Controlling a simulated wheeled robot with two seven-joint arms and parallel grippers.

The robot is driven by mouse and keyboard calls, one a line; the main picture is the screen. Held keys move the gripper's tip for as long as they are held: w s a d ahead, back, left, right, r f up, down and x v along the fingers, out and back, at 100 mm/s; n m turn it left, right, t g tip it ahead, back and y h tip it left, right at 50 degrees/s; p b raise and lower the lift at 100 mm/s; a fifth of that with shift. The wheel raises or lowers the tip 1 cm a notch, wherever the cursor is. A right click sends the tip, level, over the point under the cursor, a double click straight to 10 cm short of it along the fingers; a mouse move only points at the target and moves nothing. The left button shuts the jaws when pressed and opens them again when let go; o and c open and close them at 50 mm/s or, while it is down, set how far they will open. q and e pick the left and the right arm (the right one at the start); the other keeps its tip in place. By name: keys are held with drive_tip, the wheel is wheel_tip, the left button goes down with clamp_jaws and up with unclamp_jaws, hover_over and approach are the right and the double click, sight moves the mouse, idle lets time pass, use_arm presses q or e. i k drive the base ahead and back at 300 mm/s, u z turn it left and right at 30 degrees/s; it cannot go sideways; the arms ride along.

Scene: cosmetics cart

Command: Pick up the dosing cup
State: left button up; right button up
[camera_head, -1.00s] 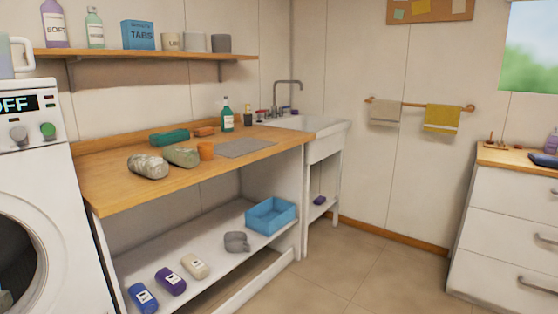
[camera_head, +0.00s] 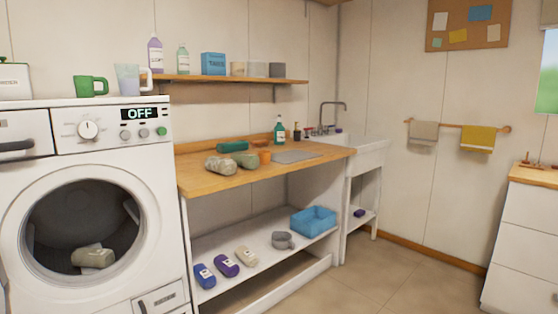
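I cannot tell for sure which vessel is the dosing cup. A small orange cup (camera_head: 265,157) stands on the wooden counter, beside rolled grey-green bundles. A grey cup with a handle (camera_head: 283,240) sits on the white lower shelf, left of the blue bin. A green mug (camera_head: 91,86) and a translucent jug with a handle (camera_head: 131,79) stand on top of the washing machine. Neither of my grippers is in view.
The washing machine (camera_head: 150,205) at left reads OFF, with a grey-green bundle (camera_head: 93,256) in its drum. Several bottles lie on the lower shelf, with a blue bin (camera_head: 313,221). A sink (camera_head: 360,150) adjoins the counter (camera_head: 220,181). The floor (camera_head: 400,275) at right is clear.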

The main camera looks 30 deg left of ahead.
sight(264, 156)
drive_tip(key=u, duration=0.1)
drive_tip(key=i, duration=1.8)
drive_tip(key=u, duration=1.3)
drive_tip(key=i, duration=1.15)
drive_tip(key=u, duration=1.2)
